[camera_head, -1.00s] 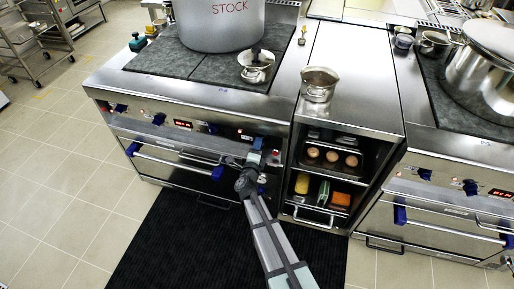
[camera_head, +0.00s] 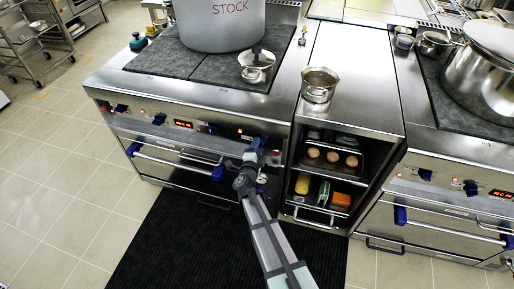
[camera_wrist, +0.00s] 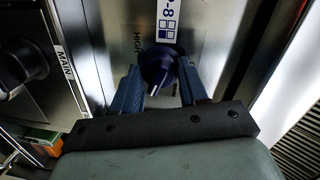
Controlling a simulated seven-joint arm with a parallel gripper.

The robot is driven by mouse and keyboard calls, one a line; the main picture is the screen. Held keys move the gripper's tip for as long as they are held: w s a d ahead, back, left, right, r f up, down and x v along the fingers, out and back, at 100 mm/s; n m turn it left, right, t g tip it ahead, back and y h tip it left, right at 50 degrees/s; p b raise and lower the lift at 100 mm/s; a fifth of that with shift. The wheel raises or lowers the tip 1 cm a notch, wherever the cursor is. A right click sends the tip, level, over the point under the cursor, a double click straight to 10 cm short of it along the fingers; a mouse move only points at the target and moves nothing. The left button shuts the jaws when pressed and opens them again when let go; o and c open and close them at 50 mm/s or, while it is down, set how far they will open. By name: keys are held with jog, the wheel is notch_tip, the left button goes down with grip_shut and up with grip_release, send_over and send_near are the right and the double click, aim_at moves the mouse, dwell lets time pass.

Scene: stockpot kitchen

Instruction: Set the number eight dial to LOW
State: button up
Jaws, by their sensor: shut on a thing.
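The number eight dial (camera_wrist: 158,66) is a dark blue knob under a white label (camera_wrist: 167,18) that ends in 8. The word HIGH is printed to the left of the knob in the wrist view; any LOW marking is not legible. My gripper (camera_wrist: 161,80) is shut on the dial, one blue finger on each side. In the head view my gripper (camera_head: 254,152) is at the right end of the left stove's front panel and hides the dial. The dial's exact setting is hard to read.
Other blue knobs (camera_head: 159,119) line the same panel. An oven handle (camera_head: 170,158) runs below. An open shelf unit (camera_head: 330,180) with eggs and food packs stands right of my gripper. A MAIN label (camera_wrist: 66,64) and a dark knob (camera_wrist: 22,62) show at left in the wrist view.

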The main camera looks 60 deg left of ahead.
jog(key=o, duration=1)
jog(key=shift+o, duration=0.2)
jog(key=shift+d, duration=0.1)
jog(key=v, duration=1.3)
jog(key=shift+s+d, duration=0.25)
jog(key=shift+s, duration=0.05)
